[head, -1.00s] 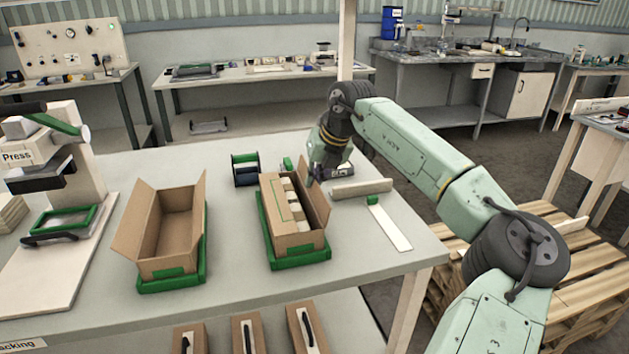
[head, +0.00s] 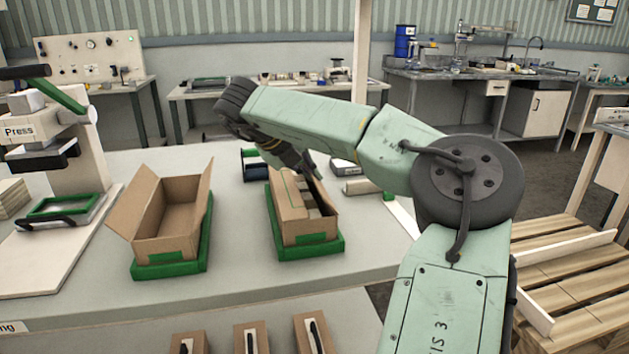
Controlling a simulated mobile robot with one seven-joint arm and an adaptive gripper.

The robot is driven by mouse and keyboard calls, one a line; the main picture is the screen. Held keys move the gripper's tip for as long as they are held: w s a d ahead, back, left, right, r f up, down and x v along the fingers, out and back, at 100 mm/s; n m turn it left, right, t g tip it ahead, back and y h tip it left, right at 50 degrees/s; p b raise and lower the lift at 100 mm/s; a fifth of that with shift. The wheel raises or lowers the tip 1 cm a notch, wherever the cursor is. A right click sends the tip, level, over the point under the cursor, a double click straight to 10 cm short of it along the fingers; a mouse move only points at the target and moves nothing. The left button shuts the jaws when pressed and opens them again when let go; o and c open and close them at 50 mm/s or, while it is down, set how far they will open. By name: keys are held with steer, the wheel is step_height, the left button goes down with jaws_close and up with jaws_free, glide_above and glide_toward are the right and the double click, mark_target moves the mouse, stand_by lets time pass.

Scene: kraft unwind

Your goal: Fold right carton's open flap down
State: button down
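The right carton (head: 296,229) is a brown box in a green tray (head: 312,250) on the table. Its left flap (head: 286,198) lies inward over part of the top. My gripper (head: 308,168) is at the far end of the right carton, reaching down from the left. Its fingers look close to the far end of the flaps; I cannot tell if they touch. Their opening is too small to judge.
A left carton (head: 165,246) stands open and empty in its own green tray (head: 168,268). A press (head: 58,150) is at the left. A spool (head: 252,166) and a pale bar (head: 362,187) lie near the carton. The front of the table is clear.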

steer(key=shift+s+a+f+n+t+h+b, duration=0.1)
steer(key=shift+a+f+n+t+h+b, duration=0.25)
steer(key=shift+h+b, duration=0.55)
steer(key=shift+s+a+f+n+t+h+b, duration=0.15)
steer(key=shift+a+f+t+h+b, duration=0.25)
steer(key=shift+h+b, duration=0.45)
steer(key=shift+d+h, duration=0.1)
steer(key=shift+h, duration=0.15)
steer(key=c, duration=1.8)
jaws_free()
steer(key=shift+c, duration=0.2)
